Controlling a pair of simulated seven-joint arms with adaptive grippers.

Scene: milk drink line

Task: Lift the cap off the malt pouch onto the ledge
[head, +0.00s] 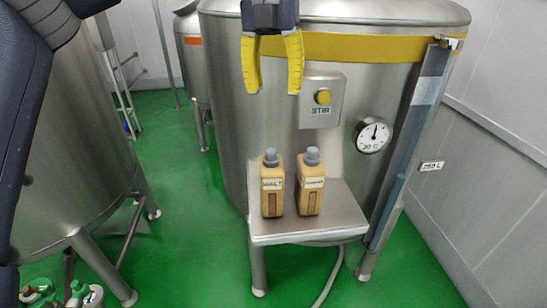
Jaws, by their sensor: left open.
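The malt pouch (272,190), tan with a "MALT" label, stands upright on the left part of the metal ledge (310,232). Its grey cap (270,156) sits on its top. A second tan pouch (310,190) with a grey cap (312,156) stands just to its right; its label is too small to read. My left gripper (271,90) has yellow fingers spread apart, pointing down, with nothing between them. In the picture it is above the malt pouch and clear of it. My right gripper is not in view.
The ledge is fixed to a large steel tank (240,120). A "STIR" box with a yellow button (323,97) and a round dial (373,135) are on the tank above the ledge. A grey upright post (410,140) stands to the right. The ledge's right part is bare.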

